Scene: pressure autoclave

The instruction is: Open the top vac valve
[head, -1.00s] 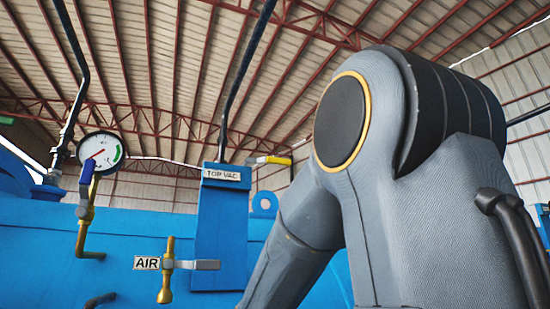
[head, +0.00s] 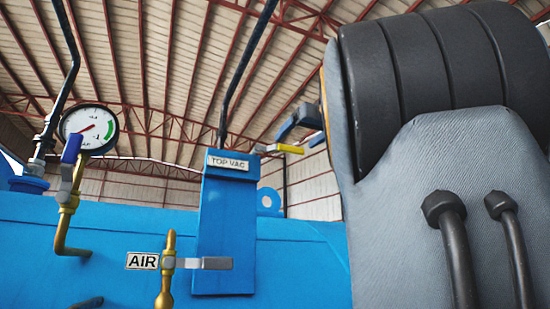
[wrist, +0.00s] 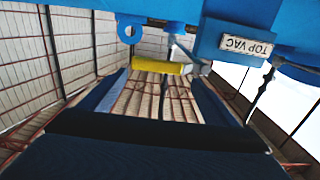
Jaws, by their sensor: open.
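The top vac valve has a yellow lever handle (head: 288,149), which points right from a grey valve body (head: 262,149) at the top of the blue post labelled TOP VAC (head: 229,163). In the wrist view the picture is inverted; the yellow handle (wrist: 157,66) lies crosswise beyond my fingertips, beside the TOP VAC label (wrist: 246,45). My gripper (wrist: 155,82) is open and empty, one finger on each side of the picture, with the handle ahead between them. In the head view my fingers (head: 302,130) show just right of the handle, partly hidden by my arm.
A pressure gauge (head: 88,128) and a blue-handled valve (head: 71,150) on a brass pipe stand at the left. A blue lifting eye (head: 269,201) and a dark pipe (head: 240,75) are near the post.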

